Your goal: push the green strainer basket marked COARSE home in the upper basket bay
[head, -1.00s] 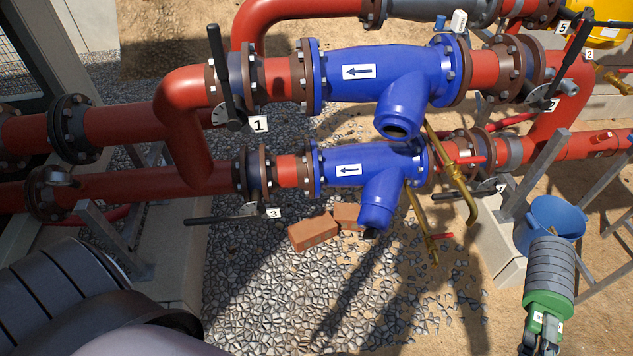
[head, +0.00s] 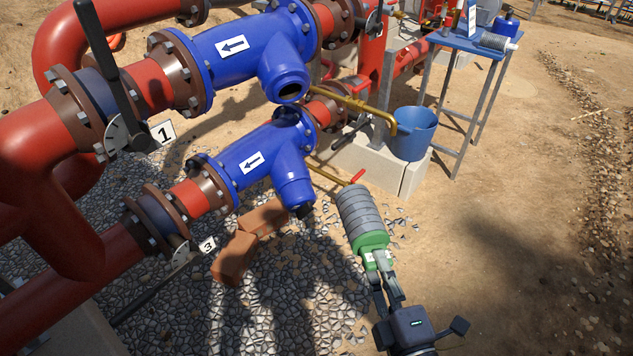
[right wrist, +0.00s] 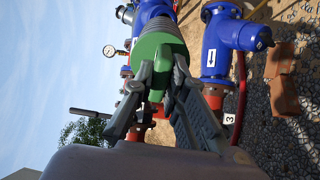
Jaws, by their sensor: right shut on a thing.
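The strainer basket (head: 361,217) has a grey ribbed body and a green end; its marking is too small to read. My right gripper (head: 381,272) is shut on the green end and holds the basket in the air, right of the lower blue strainer body. The basket also shows in the right wrist view (right wrist: 160,50), between the fingers (right wrist: 160,92). The lower blue strainer body (head: 265,160) has a similar branch. My left gripper is out of view.
A blue bucket (head: 412,135) stands on a concrete block at the right. Bricks (head: 235,255) lie on the gravel below. A blue table (head: 470,42) stands farther back. The sandy ground at right is open.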

